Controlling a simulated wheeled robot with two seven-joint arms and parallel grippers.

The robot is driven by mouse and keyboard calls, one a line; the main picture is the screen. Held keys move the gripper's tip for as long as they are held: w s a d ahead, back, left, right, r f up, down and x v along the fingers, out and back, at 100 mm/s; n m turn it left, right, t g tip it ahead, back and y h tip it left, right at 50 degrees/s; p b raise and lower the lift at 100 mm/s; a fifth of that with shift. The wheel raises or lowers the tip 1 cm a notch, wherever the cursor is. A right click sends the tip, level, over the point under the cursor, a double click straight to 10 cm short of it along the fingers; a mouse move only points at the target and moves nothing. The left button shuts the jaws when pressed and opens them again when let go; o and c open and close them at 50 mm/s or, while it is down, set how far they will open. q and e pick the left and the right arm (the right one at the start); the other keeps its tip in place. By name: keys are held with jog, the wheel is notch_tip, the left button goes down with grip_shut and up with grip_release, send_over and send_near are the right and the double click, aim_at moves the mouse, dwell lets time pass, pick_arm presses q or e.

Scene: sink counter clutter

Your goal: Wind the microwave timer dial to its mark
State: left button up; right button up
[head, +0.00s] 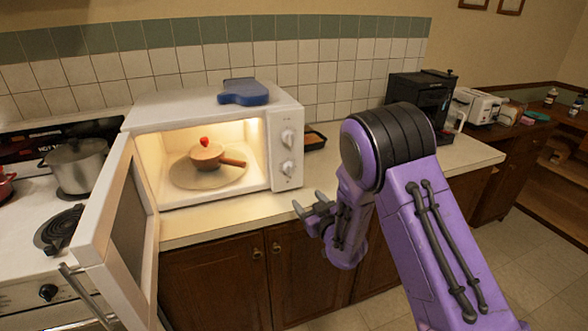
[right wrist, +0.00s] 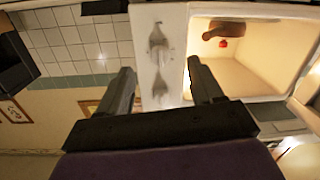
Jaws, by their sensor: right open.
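The white microwave (head: 215,108) stands on the counter with its door (head: 125,215) swung wide open to the left and its inside lit. Its right-hand panel has an upper dial (head: 288,137) and a lower dial (head: 288,168). I cannot tell which is the timer, and no mark is readable. My right gripper (head: 312,203) is open and empty, just right of and below the panel, apart from both dials. In the right wrist view the panel with its two dials (right wrist: 157,38) lies beyond and between the open fingers (right wrist: 163,75). My left gripper is out of view.
A small brown pan (head: 207,156) with a red thing on it sits on the microwave's turntable. A blue board (head: 243,92) lies on top. A dark tray (head: 314,140) is right of the microwave. A steel pot (head: 78,165) stands on the stove. A black coffee maker (head: 425,90) stands farther right.

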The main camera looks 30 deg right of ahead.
aim_at(292, 171)
jog(key=shift+n+t, duration=0.3)
jog(key=shift+t, duration=0.1)
jog(key=w+r+p, duration=0.1)
jog(key=w, duration=0.2)
jog(key=w+d+r+p, duration=0.1)
jog(key=w, duration=0.3)
jog(key=w+d+r+p, duration=0.1)
jog(key=w, duration=0.2)
jog(key=shift+w+d+r, duration=0.1)
jog(key=shift+w, duration=0.8)
jog(key=c, duration=1.1)
